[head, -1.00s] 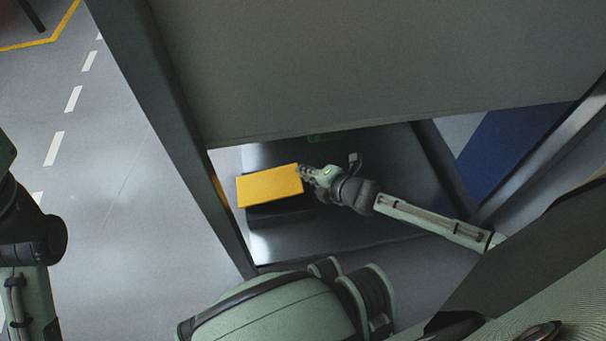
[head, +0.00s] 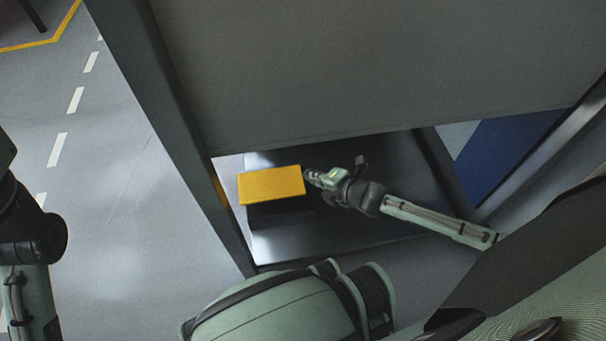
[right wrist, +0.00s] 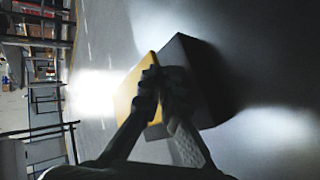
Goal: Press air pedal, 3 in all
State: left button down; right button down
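The air pedal has a yellow top plate (head: 271,185) on a dark base (head: 278,212). It sits on the dark platform under the grey panel. My right gripper (head: 307,176) is at the right end of the yellow plate in the head view, its fingers close together. In the right wrist view the fingertips (right wrist: 161,78) overlap the picture of the yellow plate (right wrist: 133,92) and dark pedal body (right wrist: 195,75). The fingers look shut with nothing between them. I cannot tell whether they touch the plate. My left arm shows at the left edge; its gripper is out of view.
A large grey panel (head: 370,65) hangs over the pedal space, with a dark post (head: 170,120) on its left. The dark platform (head: 345,232) has clear room in front of the pedal. Open floor (head: 110,215) lies to the left.

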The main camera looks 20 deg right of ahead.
jog(key=shift+w+d+r, duration=0.1)
jog(key=shift+r, duration=0.2)
jog(key=r+p, duration=0.1)
jog(key=d+r+p, duration=0.1)
jog(key=r+p, duration=0.1)
jog(key=d+r+p, duration=0.1)
jog(key=shift+s+d+r+p, duration=0.2)
jog(key=shift+s+r+p, duration=0.05)
jog(key=shift+p, duration=0.15)
dwell(0.7)
